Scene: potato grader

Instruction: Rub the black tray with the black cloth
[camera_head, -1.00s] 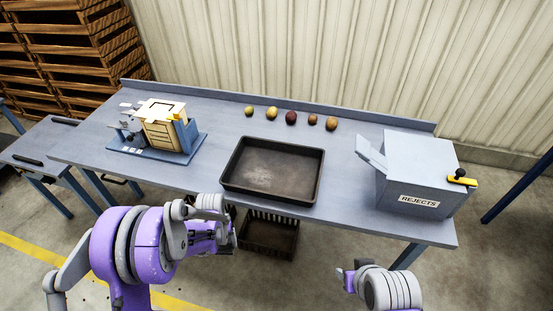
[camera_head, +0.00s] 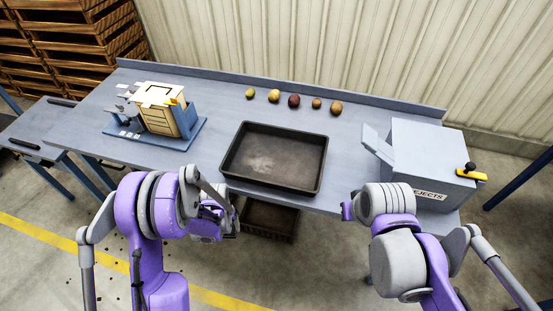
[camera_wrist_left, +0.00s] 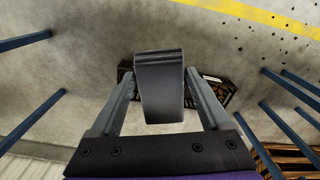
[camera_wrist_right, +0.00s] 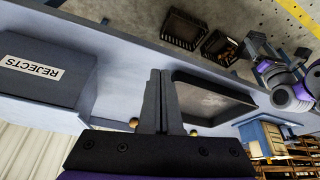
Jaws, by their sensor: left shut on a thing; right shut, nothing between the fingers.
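The black tray (camera_head: 232,178) lies on the grey bench near its front edge, and its inside is worn with a pale patch. It also shows in the right wrist view (camera_wrist_right: 245,103). My left gripper (camera_head: 232,215) is in front of the bench's front edge, left of and nearer than the tray. In the left wrist view (camera_wrist_left: 160,75) it is shut on a dark folded piece, the black cloth (camera_wrist_left: 160,92), which hangs between the fingers. My right gripper (camera_head: 347,211) is near the front edge, right of the tray. In the right wrist view (camera_wrist_right: 162,75) its fingers are together and empty.
A grey REJECTS box (camera_head: 428,150) stands at the right of the bench. A wooden box device (camera_head: 158,110) stands at the left. Several potatoes (camera_head: 293,100) line the back. A dark crate (camera_head: 268,220) is below the bench.

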